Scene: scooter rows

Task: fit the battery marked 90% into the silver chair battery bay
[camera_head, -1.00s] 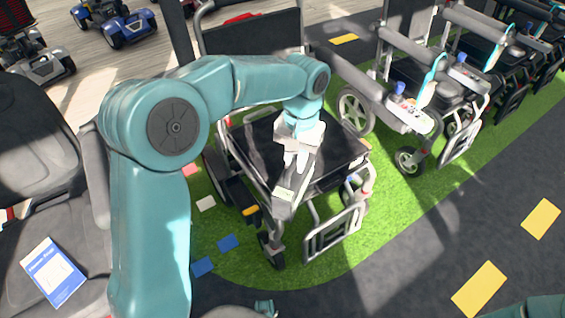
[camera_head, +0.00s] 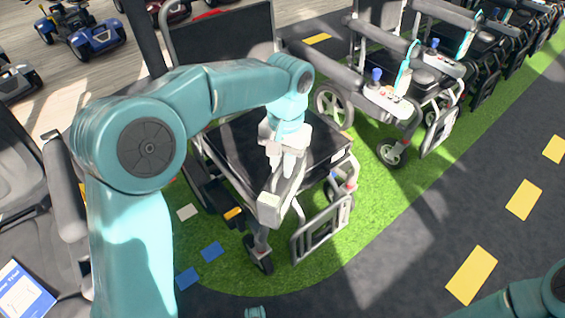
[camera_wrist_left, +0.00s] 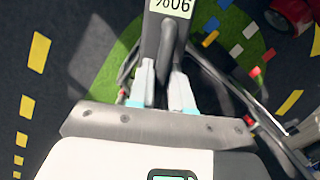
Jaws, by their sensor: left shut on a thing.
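My left gripper (camera_head: 282,174) is shut on a grey, elongated battery (camera_head: 281,195), which hangs tilted over the front of a wheelchair. In the left wrist view the fingers (camera_wrist_left: 160,88) clasp the battery (camera_wrist_left: 166,42), and its pale label reads 90%, upside down. The wheelchair below has a silver frame (camera_head: 322,232) and a black seat (camera_head: 235,140). A dark box with an orange mark (camera_head: 233,213) sits low on its left side; I cannot tell whether this is the battery bay. The battery appears apart from the frame.
More wheelchairs (camera_head: 390,98) stand in a row to the right on green turf (camera_head: 385,215). Dark pavement with yellow blocks (camera_head: 472,275) lies at lower right. A blue-and-white booklet (camera_head: 22,290) lies on a grey seat at left. A blue scooter (camera_head: 85,35) stands behind.

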